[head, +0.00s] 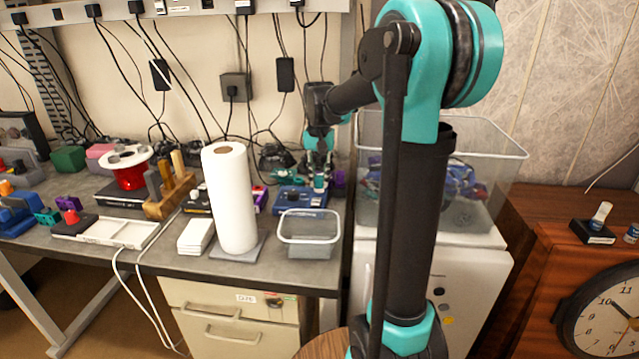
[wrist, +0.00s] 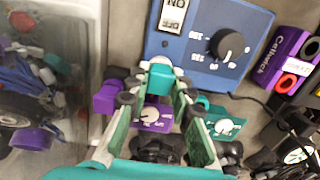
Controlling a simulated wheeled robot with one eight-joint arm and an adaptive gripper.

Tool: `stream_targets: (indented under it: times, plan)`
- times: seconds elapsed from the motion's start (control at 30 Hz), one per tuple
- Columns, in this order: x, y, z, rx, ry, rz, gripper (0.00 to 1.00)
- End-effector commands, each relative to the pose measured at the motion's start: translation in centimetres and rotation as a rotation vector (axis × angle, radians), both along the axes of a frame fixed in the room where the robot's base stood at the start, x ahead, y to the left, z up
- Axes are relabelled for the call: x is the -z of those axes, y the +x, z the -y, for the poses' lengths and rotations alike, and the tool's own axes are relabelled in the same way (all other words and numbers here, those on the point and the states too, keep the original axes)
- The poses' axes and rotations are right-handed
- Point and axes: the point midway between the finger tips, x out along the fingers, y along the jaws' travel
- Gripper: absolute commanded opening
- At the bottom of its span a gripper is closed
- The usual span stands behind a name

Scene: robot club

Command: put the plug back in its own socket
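No plug or wall socket can be picked out for certain near my gripper (wrist: 160,82). In the wrist view its two green-lined fingers stand apart, with a small teal block (wrist: 160,78) between or just beyond their tips. I cannot tell whether they touch it. A purple box with a white dial (wrist: 151,117) shows between the fingers. A teal box with a dial (wrist: 222,125) is right of them. In the head view my gripper (head: 319,172) points down at the back of the bench, and its fingertips are hard to make out. Dark plugs (head: 93,11) sit in the strip above the bench.
A blue dial box (wrist: 206,45) stands just beyond my gripper. A clear bin (head: 480,150) stands close on the right. A paper roll (head: 230,200) and a clear tub (head: 309,235) stand on the bench front. Cables (head: 185,75) hang down the back wall.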

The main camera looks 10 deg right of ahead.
Motion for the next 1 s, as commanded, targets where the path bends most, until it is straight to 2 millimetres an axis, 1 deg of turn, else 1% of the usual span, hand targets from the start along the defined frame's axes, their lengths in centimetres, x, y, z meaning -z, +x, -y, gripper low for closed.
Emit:
stream_targets:
  times: [0.03, 0.1, 0.17, 0.47, 1.0]
  plan:
    - [0.0, 0.0, 0.0, 0.0, 0.0, 0.0, 0.15]
    - [0.0, 0.0, 0.0, 0.0, 0.0, 0.0, 0.06]
    - [0.0, 0.0, 0.0, 0.0, 0.0, 0.0, 0.0]
    - [-0.2, 0.0, 0.0, 0.0, 0.0, 0.0, 0.0]
    - [-1.1, 0.0, 0.0, 0.0, 0.0, 0.0, 0.0]
